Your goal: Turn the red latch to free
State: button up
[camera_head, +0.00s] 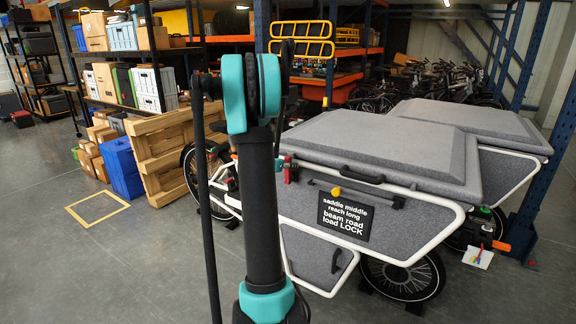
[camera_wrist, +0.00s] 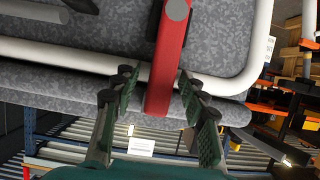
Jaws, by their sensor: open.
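The red latch (camera_wrist: 166,62) is a curved red handle on a round grey pivot. In the wrist view it runs down from the pivot, across the white frame tube, to between the fingers of my gripper (camera_wrist: 157,82). My gripper is open, with one dark green finger on each side of the latch. Whether either finger touches it I cannot tell. In the head view the red latch (camera_head: 289,171) shows as a small red piece at the left end of the grey cargo box (camera_head: 400,220).
A sign (camera_head: 345,216) and a yellow knob (camera_head: 336,191) are on the box side. A second grey-lidded cargo bike (camera_head: 475,122) stands behind. A wooden crate (camera_head: 165,150) and blue bins (camera_head: 122,167) stand at left.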

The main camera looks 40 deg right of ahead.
grip_shut()
dwell(0.3)
jog(key=shift+w, duration=0.1)
jog(key=w+a+f+n+g+h, duration=0.2)
jog(key=w+f+n+g+h, duration=0.3)
jog(key=n, duration=0.8)
jog(key=shift+w+a+f+n+h, duration=0.35)
jog(key=shift+w+f, duration=0.45)
jog(key=shift+f, duration=0.4)
dwell(0.4)
grip_release()
